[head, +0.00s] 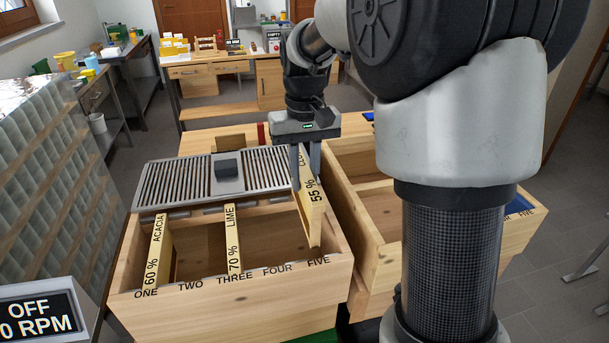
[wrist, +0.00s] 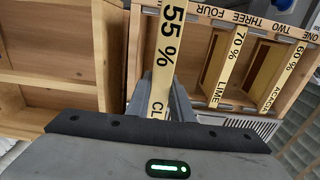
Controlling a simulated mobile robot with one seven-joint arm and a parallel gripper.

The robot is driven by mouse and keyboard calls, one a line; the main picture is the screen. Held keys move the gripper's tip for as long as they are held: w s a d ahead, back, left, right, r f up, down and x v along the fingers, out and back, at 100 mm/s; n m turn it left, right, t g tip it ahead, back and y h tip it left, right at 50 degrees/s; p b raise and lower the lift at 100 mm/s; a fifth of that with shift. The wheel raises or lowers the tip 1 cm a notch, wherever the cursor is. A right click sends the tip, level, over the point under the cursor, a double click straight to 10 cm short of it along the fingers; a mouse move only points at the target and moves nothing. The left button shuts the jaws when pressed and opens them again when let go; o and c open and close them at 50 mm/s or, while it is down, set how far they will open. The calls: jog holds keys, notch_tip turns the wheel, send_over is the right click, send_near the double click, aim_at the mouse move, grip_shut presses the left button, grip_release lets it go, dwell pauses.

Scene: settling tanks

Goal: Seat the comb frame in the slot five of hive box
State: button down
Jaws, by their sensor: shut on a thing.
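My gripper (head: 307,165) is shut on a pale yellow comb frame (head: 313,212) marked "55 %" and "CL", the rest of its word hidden. The held frame is at the right end of the wooden hive box (head: 230,300), its near end by the label FIVE. I cannot tell how far it is down in the slot. In the wrist view the frame (wrist: 166,45) runs up between my fingers (wrist: 162,100). Frame "60 % ACACIA" (head: 157,250) sits at ONE and frame "70 % LIME" (head: 235,240) at THREE. TWO and FOUR look empty.
A slatted grille (head: 175,187) with a dark block (head: 226,168) covers the back of the hive box. A second wooden box (head: 365,250) stands close on the right. A glassy block wall (head: 60,190) and an "OFF 0 RPM" sign (head: 38,315) are on the left.

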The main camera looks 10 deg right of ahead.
aim_at(305, 227)
jog(key=shift+f+b, duration=4.7)
jog(key=shift+f, duration=2.8)
jog(key=c, duration=1.5)
grip_release()
notch_tip(305, 227, up, 18)
jog(key=shift+f+p, duration=0.25)
jog(key=shift+p, duration=1)
